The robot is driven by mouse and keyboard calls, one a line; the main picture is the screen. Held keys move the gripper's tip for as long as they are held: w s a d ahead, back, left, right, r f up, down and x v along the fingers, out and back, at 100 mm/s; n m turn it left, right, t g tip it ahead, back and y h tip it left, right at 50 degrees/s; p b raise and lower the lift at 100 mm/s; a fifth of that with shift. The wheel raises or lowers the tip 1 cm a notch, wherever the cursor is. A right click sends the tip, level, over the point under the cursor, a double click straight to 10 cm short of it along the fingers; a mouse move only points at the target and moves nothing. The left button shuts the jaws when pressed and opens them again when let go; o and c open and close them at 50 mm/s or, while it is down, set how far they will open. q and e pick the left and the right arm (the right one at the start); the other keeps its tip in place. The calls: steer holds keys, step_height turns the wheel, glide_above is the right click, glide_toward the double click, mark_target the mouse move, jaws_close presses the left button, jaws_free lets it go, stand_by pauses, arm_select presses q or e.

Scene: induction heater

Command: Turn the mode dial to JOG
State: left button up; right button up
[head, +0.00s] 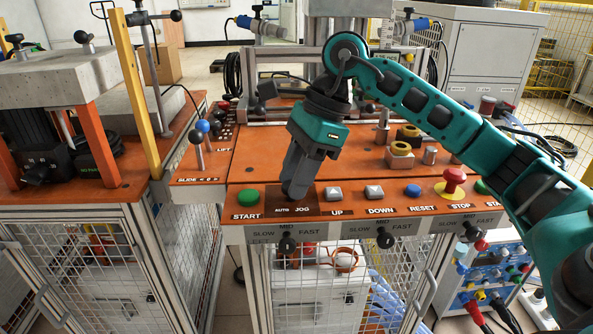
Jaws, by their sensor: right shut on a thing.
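My right gripper (292,192) comes down from above onto the orange front panel (345,208). Its fingers are shut on the mode dial, just behind the AUTO and JOG labels (293,210). The dial itself is hidden by the fingers, so I cannot tell which way it points. My left gripper is not in view.
The green START button (248,196) is close left of my fingers. The UP button (333,193), DOWN button (374,191), blue RESET button (413,190) and red STOP button (453,180) line up rightward. Two black speed knobs (287,243) (384,238) sit below.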

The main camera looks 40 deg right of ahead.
steer(key=shift+n, duration=0.6)
steer(key=o, duration=1)
steer(key=shift+g, duration=0.3)
steer(key=shift+o, duration=0.2)
steer(key=p+v, duration=0.3)
steer(key=v, duration=1)
